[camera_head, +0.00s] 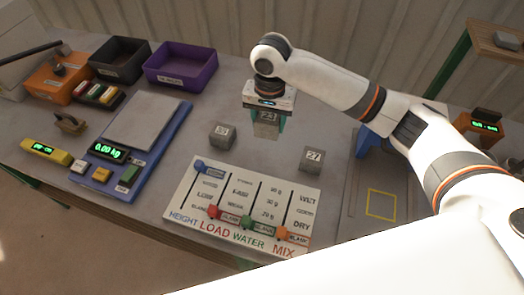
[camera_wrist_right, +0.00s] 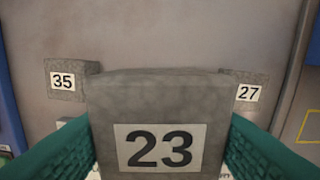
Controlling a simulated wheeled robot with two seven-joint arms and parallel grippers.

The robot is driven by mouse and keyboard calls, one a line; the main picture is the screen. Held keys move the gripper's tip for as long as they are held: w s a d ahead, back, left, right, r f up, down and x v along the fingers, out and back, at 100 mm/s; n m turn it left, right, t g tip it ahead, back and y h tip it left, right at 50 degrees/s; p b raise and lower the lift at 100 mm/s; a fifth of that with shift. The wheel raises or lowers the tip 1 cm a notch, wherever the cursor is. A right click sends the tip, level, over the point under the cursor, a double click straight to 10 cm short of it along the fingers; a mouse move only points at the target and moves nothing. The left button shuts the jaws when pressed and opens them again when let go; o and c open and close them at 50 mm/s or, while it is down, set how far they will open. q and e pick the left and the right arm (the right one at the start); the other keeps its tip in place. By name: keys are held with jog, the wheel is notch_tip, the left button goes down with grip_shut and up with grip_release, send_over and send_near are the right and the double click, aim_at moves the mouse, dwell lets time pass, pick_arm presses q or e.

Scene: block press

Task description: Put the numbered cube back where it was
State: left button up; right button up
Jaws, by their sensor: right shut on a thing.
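A grey cube numbered 23 (camera_wrist_right: 160,112) is between the two green fingers of my right gripper (camera_head: 267,122), which is shut on it. In the head view this cube (camera_head: 266,130) hangs under the gripper, and I cannot tell how far it is above the table. A grey cube numbered 35 (camera_head: 222,135) stands on the table to its left, also in the right wrist view (camera_wrist_right: 72,79). A grey cube numbered 27 (camera_head: 311,160) stands to its right, also in the right wrist view (camera_wrist_right: 246,91). My left gripper is not in view.
A white slider board (camera_head: 243,205) lies in front of the cubes. A blue scale (camera_head: 137,140), orange bin (camera_head: 53,82), black bin (camera_head: 119,60) and purple bin (camera_head: 181,64) are at the left. A panel with a yellow square (camera_head: 381,204) is at the right, partly behind my right arm.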

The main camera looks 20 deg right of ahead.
jog(key=shift+w+a+f, duration=0.15)
jog(key=shift+w+f, duration=0.15)
jog(key=shift+f, duration=0.05)
send_over(266, 151)
jog(key=shift+m, duration=0.3)
notch_tip(266, 151, down, 5)
jog(key=shift+f+p, duration=0.1)
jog(key=shift+p, duration=0.25)
jog(key=shift+f, duration=2.3)
jog(key=shift+p, duration=0.3)
jog(key=o, duration=1.4)
jog(key=shift+s+f, duration=0.1)
jog(key=shift+f, duration=0.05)
notch_tip(266, 151, up, 12)
jog(key=shift+r+b, duration=0.2)
jog(key=shift+b, duration=0.65)
